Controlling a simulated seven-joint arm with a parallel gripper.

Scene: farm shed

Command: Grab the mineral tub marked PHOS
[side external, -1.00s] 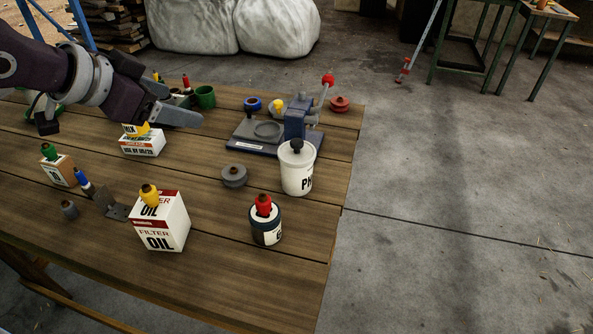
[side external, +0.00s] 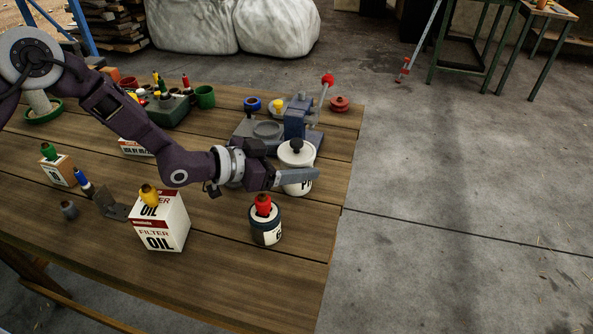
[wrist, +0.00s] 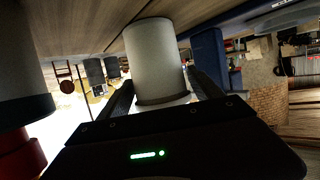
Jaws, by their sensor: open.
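The mineral tub (side external: 296,154) is white with a black knob on its lid, and it stands upright near the table's right edge. Its dark lettering is partly hidden behind my gripper (side external: 300,178), with only the first letters showing. My gripper is open, level with the tub's side. In the wrist view the tub (wrist: 155,55) shows as a pale cylinder between the two dark fingers of my gripper (wrist: 165,92). I cannot tell whether either finger touches it.
A dark jar with a red knob (side external: 265,222) stands just in front of the tub. A blue-grey press with a lever (side external: 297,118) stands close behind it. An oil filter box (side external: 160,222) is at the front left. The table's right edge is close.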

